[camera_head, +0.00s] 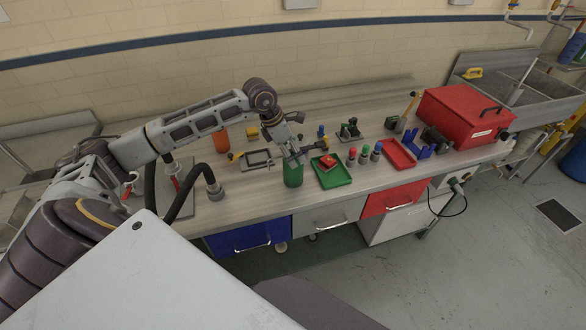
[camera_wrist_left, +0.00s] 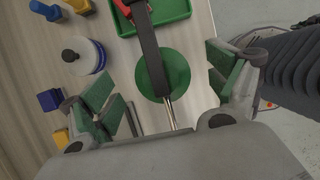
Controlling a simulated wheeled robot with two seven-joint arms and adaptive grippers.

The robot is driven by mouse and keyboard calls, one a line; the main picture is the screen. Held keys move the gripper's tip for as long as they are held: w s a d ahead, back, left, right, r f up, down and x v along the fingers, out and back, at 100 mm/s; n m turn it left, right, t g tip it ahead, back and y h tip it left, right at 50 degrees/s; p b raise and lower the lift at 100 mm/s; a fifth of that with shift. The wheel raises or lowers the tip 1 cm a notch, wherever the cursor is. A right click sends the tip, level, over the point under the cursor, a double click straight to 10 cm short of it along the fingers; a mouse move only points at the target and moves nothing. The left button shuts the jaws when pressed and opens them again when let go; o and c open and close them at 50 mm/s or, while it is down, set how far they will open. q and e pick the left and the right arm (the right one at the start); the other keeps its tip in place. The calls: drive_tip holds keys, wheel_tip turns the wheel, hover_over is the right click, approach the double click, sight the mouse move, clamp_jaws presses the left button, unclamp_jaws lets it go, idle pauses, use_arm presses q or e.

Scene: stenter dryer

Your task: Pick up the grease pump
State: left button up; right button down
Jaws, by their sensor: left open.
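The grease pump is a green upright cylinder (camera_head: 293,174) near the front edge of the workbench, with a dark bar and metal rod across its top. In the left wrist view its green round top (camera_wrist_left: 178,68) lies below and between my fingers, the black bar (camera_wrist_left: 148,50) running over it. My left gripper (camera_head: 293,152) is above the pump. In the left wrist view the left gripper (camera_wrist_left: 165,92) is open, with green-padded fingers on either side of the pump. My right gripper is not in view.
A green tray (camera_head: 334,178) with a red item stands just right of the pump. Several small bottles (camera_head: 364,155), a red tray (camera_head: 399,154) and a red toolbox (camera_head: 464,116) are further right. An orange cylinder (camera_head: 222,139) stands behind to the left. Drawers line the bench front.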

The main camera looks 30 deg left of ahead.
use_arm(q)
drive_tip(key=shift+p+x, duration=0.4)
drive_tip(key=shift+x, duration=1.7)
drive_tip(key=shift+w+r, duration=0.1)
drive_tip(key=shift+c, duration=0.3)
drive_tip(key=c, duration=1.5)
drive_tip(key=shift+r, duration=0.2)
drive_tip(key=shift+r+b, duration=0.7)
drive_tip(key=shift+r, duration=4.15)
